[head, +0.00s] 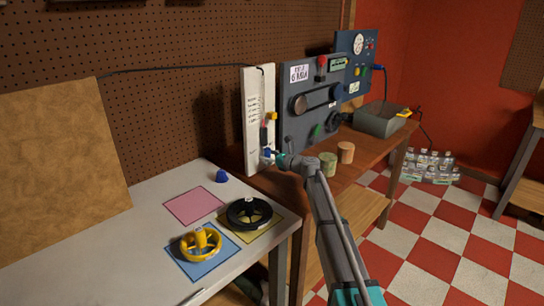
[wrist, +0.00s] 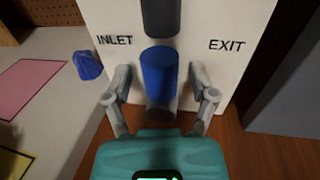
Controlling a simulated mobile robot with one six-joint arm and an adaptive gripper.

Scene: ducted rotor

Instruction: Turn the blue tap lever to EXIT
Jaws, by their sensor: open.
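The blue tap lever (wrist: 158,74) hangs below a dark fitting on a white panel (head: 253,105). In the wrist view it is close to upright, between the labels INLET (wrist: 115,40) at left and EXIT (wrist: 227,46) at right. My gripper (wrist: 165,85) is open, with one finger on each side of the lever. Small gaps seem to show beside it, but I cannot tell whether a finger touches it. In the head view the lever (head: 267,153) is small and partly hidden by my gripper (head: 276,157).
A white table holds a yellow ducted rotor (head: 200,242), a black wheel (head: 249,213), a blue knob (head: 221,176) and coloured mats.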

